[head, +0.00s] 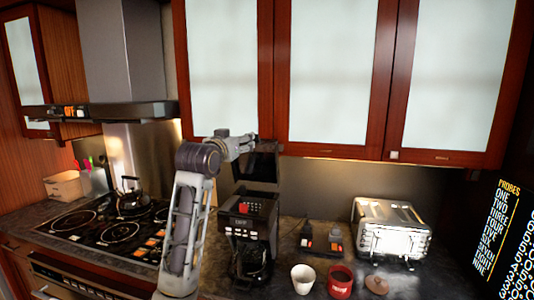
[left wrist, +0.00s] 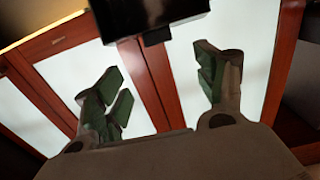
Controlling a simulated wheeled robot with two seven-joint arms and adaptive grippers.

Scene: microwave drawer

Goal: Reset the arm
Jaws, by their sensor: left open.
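My left arm (head: 187,225) rises in the head view from the bottom edge, bends at a dark elbow joint and reaches right and away towards the wall cabinets. My left gripper (left wrist: 158,80) is open in the left wrist view, its two green-padded fingers wide apart with nothing between them. Behind the fingers are the frosted cabinet doors (left wrist: 190,90) with red-brown frames. A black box-like part (left wrist: 150,15) shows at the top of that view. In the head view the gripper end is small and hard to make out near the cabinets' lower edge. My right gripper is in neither view.
The counter holds a black coffee maker (head: 252,235), a white cup (head: 303,278), a red mug (head: 340,281) and a silver toaster (head: 391,229). A stove (head: 105,232) with a kettle (head: 131,196) is left, under a hood (head: 110,114). Wall cabinets (head: 330,75) hang above.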

